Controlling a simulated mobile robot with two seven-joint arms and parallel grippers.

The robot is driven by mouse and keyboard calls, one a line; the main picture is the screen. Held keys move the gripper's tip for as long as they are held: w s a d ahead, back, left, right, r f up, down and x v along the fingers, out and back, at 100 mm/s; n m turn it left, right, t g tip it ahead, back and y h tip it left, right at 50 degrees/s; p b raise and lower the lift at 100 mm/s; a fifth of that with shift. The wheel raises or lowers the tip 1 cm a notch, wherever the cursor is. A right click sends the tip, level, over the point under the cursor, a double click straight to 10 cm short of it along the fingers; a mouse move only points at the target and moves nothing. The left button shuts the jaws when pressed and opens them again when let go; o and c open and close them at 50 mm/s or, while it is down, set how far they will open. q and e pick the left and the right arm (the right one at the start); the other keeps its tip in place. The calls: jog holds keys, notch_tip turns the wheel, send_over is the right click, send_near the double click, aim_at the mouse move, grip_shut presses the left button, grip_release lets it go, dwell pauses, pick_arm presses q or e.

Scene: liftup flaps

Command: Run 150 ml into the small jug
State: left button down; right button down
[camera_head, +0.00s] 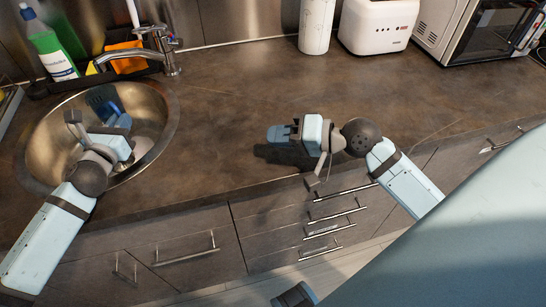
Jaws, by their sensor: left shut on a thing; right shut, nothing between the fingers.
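A blue vessel (98,98) that looks like the small jug is in the sink (38,137), below the tap's spout in the picture. My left gripper (119,120) is over the sink and shut on it. The gripper hides part of the vessel, and its inside and level marks cannot be made out. The chrome tap (172,62) stands behind the sink, its spout reaching left over the bowl. No water stream can be seen. My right gripper (279,133) is shut and empty above the front part of the counter, right of the sink.
A green-labelled bottle (50,50) and an orange cloth or sponge (127,62) are behind the sink. A white cylinder (315,27), a white toaster (377,26) and a microwave (480,30) stand along the back. The counter's middle (235,95) is clear.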

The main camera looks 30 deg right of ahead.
aim_at(109, 104)
jog(key=s+a+f+m+g+y, duration=0.1)
jog(key=s+a+f+g, duration=0.25)
jog(key=s, duration=0.25)
jog(key=s+a+f+m+g+y, duration=0.2)
jog(key=s+a+f, duration=0.15)
jog(key=s, duration=0.35)
pick_arm(q)
jog(key=shift+r, duration=3.1)
pick_arm(e)
jog(key=w+f+n+t+h, duration=0.1)
jog(key=f+n+t+h, duration=0.1)
jog(key=f+n+h, duration=0.3)
jog(key=w+f+n+t+h, duration=0.2)
jog(key=f+n, duration=0.4)
jog(key=f, duration=0.4)
jog(key=t+h, duration=0.1)
jog(key=h, duration=0.1)
jog(key=shift+w+a+f+h, duration=0.25)
jog(key=shift+a+f+h, duration=0.15)
pick_arm(q)
jog(key=shift+s+f, duration=0.1)
pick_arm(e)
jog(key=shift+s, duration=0.1)
